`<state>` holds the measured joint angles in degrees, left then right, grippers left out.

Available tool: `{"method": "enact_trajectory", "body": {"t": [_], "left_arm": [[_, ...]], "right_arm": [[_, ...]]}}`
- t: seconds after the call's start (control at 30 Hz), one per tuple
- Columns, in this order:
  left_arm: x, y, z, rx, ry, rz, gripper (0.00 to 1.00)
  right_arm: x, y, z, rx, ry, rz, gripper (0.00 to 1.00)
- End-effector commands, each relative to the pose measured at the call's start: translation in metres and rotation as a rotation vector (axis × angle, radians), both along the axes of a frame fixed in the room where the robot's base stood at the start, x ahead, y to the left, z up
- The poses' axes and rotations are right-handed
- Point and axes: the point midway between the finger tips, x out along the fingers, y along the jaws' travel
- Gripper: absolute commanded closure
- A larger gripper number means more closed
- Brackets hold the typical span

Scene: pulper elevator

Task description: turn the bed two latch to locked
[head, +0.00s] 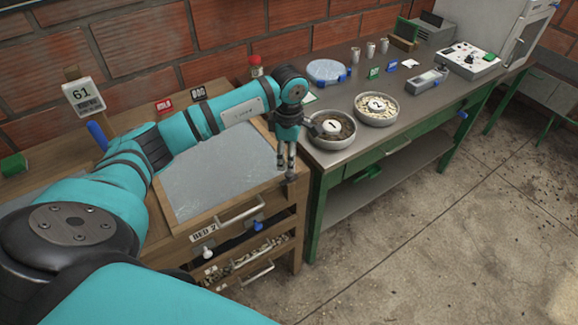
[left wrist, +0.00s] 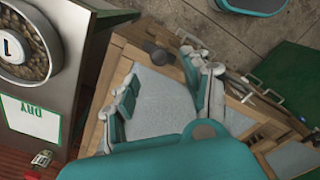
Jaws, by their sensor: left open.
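The bed two unit is a wooden frame (head: 168,203) with a grey sheet-like top (head: 215,175) and a "BED 2" label (head: 204,233) on its front. A blue-tipped fitting (head: 257,226) and a white knob (head: 208,253) sit on that front; I cannot tell for sure which part is the latch or its setting. A small dark fitting (head: 291,176) is at the right front corner, just below my left gripper (head: 286,165). The gripper points down, open and empty. In the left wrist view its fingers (left wrist: 163,92) are apart above the grey top. My right gripper is not in view.
A bench (head: 340,155) to the right holds a bowl marked 1 (head: 332,139), a bowl marked 2 (head: 376,120) and a scale-like device (head: 428,80). A "61" sign (head: 84,98) stands at the left. The concrete floor (head: 430,240) in front is clear.

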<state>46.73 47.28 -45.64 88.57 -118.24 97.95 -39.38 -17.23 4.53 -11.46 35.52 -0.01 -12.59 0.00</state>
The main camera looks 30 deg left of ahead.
Motion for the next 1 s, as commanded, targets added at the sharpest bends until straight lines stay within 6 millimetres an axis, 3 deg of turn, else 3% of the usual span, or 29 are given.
{"method": "enact_trajectory", "body": {"t": [0.1, 0.3, 0.73, 1.0], "left_arm": [[-0.001, -0.001, -0.023, -0.001, 0.005, 0.001, 0.51], [0.0, -0.001, -0.051, -0.001, 0.002, 0.0, 0.51], [0.0, 0.0, -0.062, 0.0, -0.001, 0.0, 0.51], [0.0, 0.0, -0.062, -0.001, -0.001, 0.0, 0.86]], "right_arm": [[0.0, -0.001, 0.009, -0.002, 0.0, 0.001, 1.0], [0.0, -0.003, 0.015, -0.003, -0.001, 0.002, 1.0], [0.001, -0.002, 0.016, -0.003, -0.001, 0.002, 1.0], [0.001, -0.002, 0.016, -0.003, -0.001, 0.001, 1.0]]}}
